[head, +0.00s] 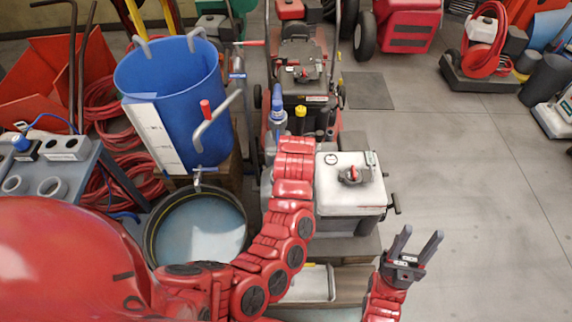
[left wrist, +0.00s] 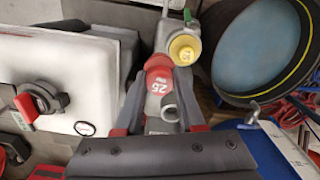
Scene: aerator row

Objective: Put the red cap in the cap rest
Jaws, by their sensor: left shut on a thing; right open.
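A red cap (left wrist: 158,64), marked 25, sits between the dark fingers of my left gripper (left wrist: 160,122) in the left wrist view, and the gripper is shut on it. A grey loop shows at its near end. In the head view my left arm reaches up the middle and hides the fingers and the cap. My right gripper (head: 413,246) is open and empty at the lower right. I cannot tell which thing is the cap rest.
A yellow cap (left wrist: 185,50) sits beside the red one. A white tank (head: 350,195) stands right of my left arm; a round basin (head: 155,258) and blue barrel (head: 180,85) stand left. A cart (head: 90,170) with grey rings is far left.

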